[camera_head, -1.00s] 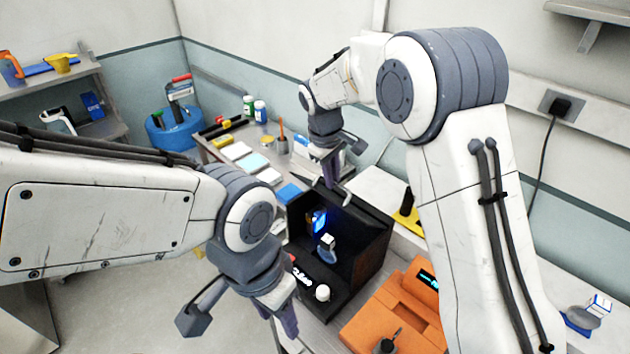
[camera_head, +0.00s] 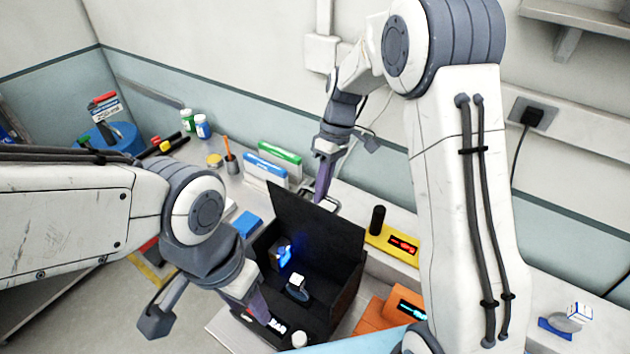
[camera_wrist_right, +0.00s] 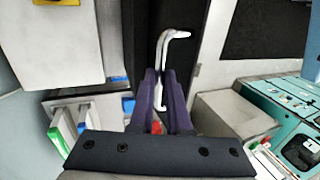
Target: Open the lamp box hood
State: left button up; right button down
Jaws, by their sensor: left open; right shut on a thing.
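The lamp box (camera_head: 345,295) is a dark box with a blue-lit interior, open towards the front. Its black hood (camera_head: 315,225) stands raised and tilted at the back. My right gripper (camera_head: 321,198) is behind the hood's upper edge, shut on its pale bar handle. In the right wrist view, the purple fingers (camera_wrist_right: 165,100) close around the handle (camera_wrist_right: 166,50), with the dark hood behind it. My left gripper (camera_head: 262,310) is open at the box's front left, close to the front panel; its tips are partly unclear.
A white knob (camera_head: 299,340) is on the box's front. A small bottle (camera_head: 298,286) stands inside. An orange device (camera_head: 377,318) and a yellow device (camera_head: 392,245) are to the right. Upright blue and green boxes (camera_head: 266,168) stand behind on the left.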

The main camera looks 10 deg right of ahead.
pick_arm(q)
jog(key=shift+w, duration=0.15)
pick_arm(e)
jog(key=shift+w+d+f, duration=0.2)
jog(key=shift+w+d, duration=0.15)
jog(key=shift+d, duration=0.1)
jog(key=shift+w+r, duration=0.1)
jog(key=c, duration=1.2)
grip_release()
jog(key=o, duration=0.3)
jog(key=shift+w+d, duration=0.1)
jog(key=shift+w, duration=0.1)
pick_arm(q)
jog(key=shift+w+d, duration=0.1)
jog(key=shift+w, duration=0.05)
pick_arm(e)
jog(key=shift+s, duration=0.1)
jog(key=shift+s+a, duration=0.1)
jog(key=shift+a, duration=0.1)
